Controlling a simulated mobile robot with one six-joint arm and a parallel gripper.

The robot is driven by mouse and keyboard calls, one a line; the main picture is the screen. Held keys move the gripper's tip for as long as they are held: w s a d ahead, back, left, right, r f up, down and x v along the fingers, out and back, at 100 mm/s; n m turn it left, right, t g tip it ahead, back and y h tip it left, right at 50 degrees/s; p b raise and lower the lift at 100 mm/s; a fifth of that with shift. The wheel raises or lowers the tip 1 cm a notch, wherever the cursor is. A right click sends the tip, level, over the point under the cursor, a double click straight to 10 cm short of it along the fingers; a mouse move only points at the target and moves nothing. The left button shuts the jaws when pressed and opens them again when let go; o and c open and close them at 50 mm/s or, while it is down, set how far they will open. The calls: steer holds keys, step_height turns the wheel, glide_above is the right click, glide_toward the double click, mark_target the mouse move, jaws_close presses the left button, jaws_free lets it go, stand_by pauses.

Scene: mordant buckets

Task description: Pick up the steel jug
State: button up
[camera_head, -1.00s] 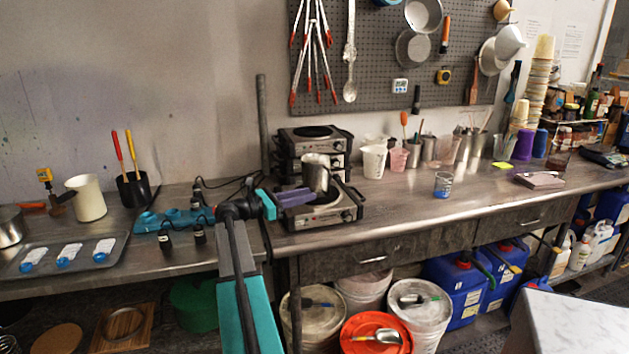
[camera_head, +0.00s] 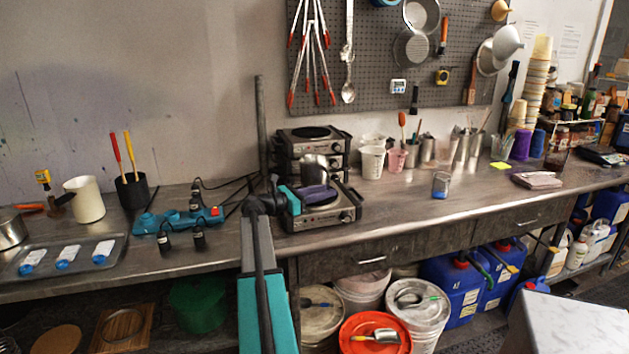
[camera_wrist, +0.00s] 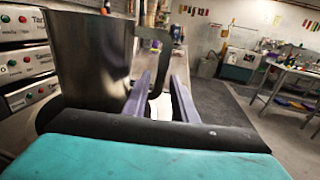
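The steel jug (camera_head: 315,168) stands at the hot plate (camera_head: 343,214) on the bench, its lower part hidden behind my gripper in the head view. My gripper (camera_head: 326,192), with purple fingers, is in front of the jug at the height of its lower part. In the wrist view the jug (camera_wrist: 93,62) fills the left side, close by, with its dark handle (camera_wrist: 157,42) on its right. My gripper (camera_wrist: 163,88) is open there, its fingers apart. The handle shows beyond and between the fingertips; I cannot tell whether they touch it.
More hot plates (camera_head: 309,136) are stacked just behind the jug. A dark upright post (camera_head: 262,120) stands to their left. A white cup (camera_head: 372,161) and other containers stand to the right. A power strip (camera_head: 178,220) with plugs lies on the left bench. Clear bench lies right of the hot plate.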

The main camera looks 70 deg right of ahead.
steer(key=shift+s, duration=0.1)
steer(key=shift+p+x, duration=0.6)
steer(key=shift+x, duration=1.9)
steer(key=shift+r, duration=0.15)
jaws_close()
steer(key=shift+r, duration=0.1)
